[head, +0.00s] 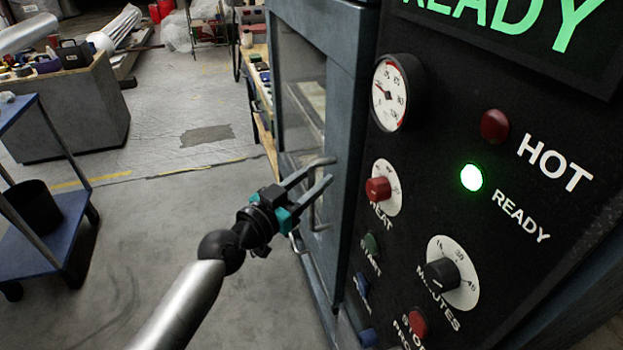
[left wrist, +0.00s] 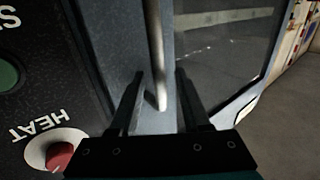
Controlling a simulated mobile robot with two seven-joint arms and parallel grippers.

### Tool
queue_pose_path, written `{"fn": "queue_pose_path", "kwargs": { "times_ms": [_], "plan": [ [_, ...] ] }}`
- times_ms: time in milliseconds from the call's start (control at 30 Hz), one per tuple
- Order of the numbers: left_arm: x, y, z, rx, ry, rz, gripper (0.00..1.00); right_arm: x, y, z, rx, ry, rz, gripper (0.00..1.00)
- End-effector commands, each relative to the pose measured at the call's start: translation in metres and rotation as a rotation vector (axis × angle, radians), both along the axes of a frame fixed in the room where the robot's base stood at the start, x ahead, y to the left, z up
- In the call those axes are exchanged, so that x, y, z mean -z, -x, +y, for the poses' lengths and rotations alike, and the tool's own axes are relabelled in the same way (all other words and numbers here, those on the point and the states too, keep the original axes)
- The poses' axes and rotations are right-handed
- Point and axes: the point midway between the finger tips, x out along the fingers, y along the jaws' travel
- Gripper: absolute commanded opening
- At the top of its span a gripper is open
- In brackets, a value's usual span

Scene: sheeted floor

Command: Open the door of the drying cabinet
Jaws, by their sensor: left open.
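The drying cabinet's blue-grey door (head: 345,100) has a glass window and appears shut. Its vertical bar handle (head: 313,215) is partly hidden behind my left gripper in the head view. My left gripper (head: 332,169) is open, with its fingers reaching toward the door at the handle. In the left wrist view, the handle (left wrist: 156,50) comes down between the two open fingertips (left wrist: 160,75), and a gap shows on both sides. The fingers do not grip it. The glass window (left wrist: 225,50) is to the right of the handle there. My right gripper is in neither view.
The black control panel (head: 480,185) with knobs, a gauge and a lit green READY lamp stands right of the door. A blue cart (head: 60,235) and a grey workbench (head: 75,110) stand at left. Floor left of the door is clear.

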Motion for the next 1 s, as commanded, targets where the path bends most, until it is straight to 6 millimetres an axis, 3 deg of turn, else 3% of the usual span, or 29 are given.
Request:
{"fn": "queue_pose_path", "kwargs": {
  "times_ms": [100,500,1000],
  "plan": [
    [-0.0001,0.0001,0.0001,0.000,0.000,0.000,0.45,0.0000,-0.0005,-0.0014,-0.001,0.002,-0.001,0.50],
    [-0.0001,0.0003,0.0004,0.000,0.000,0.000,0.00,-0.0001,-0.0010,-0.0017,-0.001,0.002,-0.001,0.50],
    [0.0000,0.0003,0.0005,0.000,0.000,0.000,0.00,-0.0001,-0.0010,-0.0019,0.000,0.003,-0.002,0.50]
  ]
}}
